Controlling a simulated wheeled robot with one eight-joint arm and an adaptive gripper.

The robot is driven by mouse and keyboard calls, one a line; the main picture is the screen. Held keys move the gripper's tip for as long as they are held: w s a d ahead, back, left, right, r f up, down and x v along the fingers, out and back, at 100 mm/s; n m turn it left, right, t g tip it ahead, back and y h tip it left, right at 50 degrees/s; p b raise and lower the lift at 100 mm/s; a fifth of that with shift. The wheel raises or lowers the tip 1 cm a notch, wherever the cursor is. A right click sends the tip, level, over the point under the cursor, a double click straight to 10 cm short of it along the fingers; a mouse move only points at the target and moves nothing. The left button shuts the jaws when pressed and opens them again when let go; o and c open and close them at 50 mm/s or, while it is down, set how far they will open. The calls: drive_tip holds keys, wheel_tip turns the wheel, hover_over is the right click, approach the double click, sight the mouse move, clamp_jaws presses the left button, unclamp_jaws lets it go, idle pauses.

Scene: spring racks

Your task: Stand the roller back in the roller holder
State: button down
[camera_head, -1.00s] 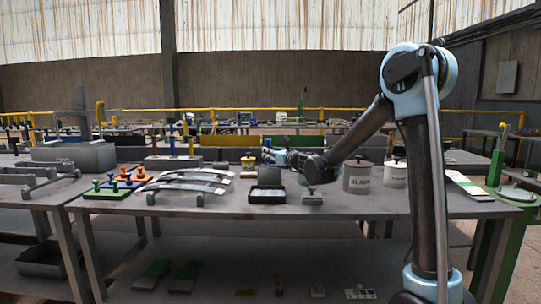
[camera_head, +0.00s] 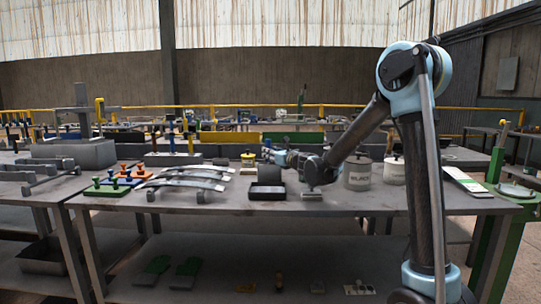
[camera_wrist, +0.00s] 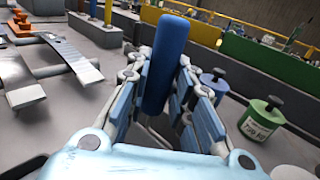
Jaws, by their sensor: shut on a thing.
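My gripper (camera_wrist: 165,85) is shut on a blue roller (camera_wrist: 167,45), which stands nearly upright between the fingers in the wrist view; its lower end is partly hidden. In the head view my gripper (camera_head: 283,158) is low over the back of the bench, and the roller cannot be made out there. A long grey block with a blue and a yellow post standing in it, which looks like the roller holder (camera_head: 160,161), is to the left of my gripper at the back of the bench. It also shows at the upper left of the wrist view (camera_wrist: 95,32), apart from the roller.
Curved metal strips (camera_head: 185,180) and colored clamps (camera_head: 118,180) lie to the left. A dark box (camera_head: 267,192) is at the front middle. Lidded pots (camera_head: 357,176) stand to the right. In the wrist view a green pot (camera_wrist: 262,118) is right of the fingers.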

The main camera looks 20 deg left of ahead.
sight(270, 141)
drive_tip(key=shift+f, duration=0.75)
drive_tip(key=c, duration=0.8)
unclamp_jaws()
drive_tip(key=shift+c, duration=0.2)
drive_tip(key=shift+r, duration=3.5)
